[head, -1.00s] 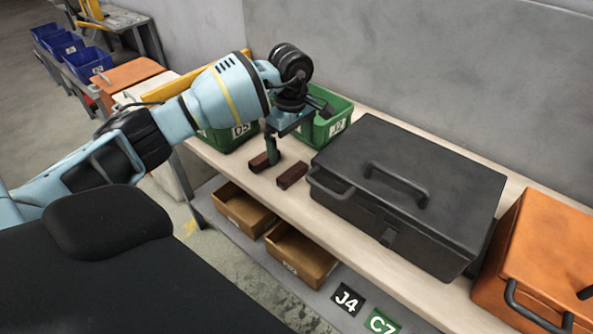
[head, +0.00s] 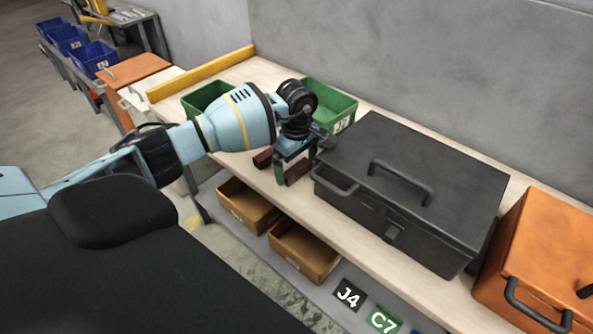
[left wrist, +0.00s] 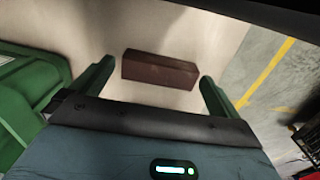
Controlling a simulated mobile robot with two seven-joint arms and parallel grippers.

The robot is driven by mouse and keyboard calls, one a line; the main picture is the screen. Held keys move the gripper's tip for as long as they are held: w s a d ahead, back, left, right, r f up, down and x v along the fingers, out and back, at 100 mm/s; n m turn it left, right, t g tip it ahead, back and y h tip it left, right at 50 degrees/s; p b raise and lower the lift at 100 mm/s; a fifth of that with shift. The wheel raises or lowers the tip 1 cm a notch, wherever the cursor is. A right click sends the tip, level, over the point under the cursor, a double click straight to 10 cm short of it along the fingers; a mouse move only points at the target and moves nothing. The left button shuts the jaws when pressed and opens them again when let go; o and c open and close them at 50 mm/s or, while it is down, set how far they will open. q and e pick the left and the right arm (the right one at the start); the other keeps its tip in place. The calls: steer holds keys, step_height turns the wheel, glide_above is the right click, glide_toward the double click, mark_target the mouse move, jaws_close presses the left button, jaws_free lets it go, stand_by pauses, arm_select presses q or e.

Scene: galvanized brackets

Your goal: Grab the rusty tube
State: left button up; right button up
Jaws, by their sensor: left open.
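Two short reddish-brown bars lie on the bench. The left one (head: 263,157) is partly visible beside my left gripper, and the right one (head: 298,171) is partly behind its finger. I cannot tell from their look which is the rusty tube. My left gripper (head: 295,163) is open and points down, close over the right bar. In the left wrist view one bar (left wrist: 160,70) lies crosswise ahead of the gap between the green fingertips (left wrist: 155,82), not gripped. My right gripper is out of view.
A large black toolbox (head: 410,190) stands close right of the gripper. Green bins (head: 330,105) stand behind it, also at left in the wrist view (left wrist: 30,95). An orange case (head: 540,260) is at far right. Cardboard bins (head: 303,250) sit on the lower shelf.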

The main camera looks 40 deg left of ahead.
mark_target(297, 167)
arm_select(q)
steer(key=c, duration=0.9)
steer(key=shift+c, duration=0.3)
steer(key=shift+r, duration=0.15)
steer(key=shift+r, duration=0.45)
step_height(297, 167, up, 2)
steer(key=shift+r, duration=0.2)
steer(key=s+d, duration=0.2)
steer(key=s, duration=0.5)
steer(key=s+d+r, duration=0.1)
steer(key=s+d, duration=0.2)
steer(key=s, duration=0.5)
steer(key=shift+r+b, duration=0.2)
steer(key=shift+b, duration=0.1)
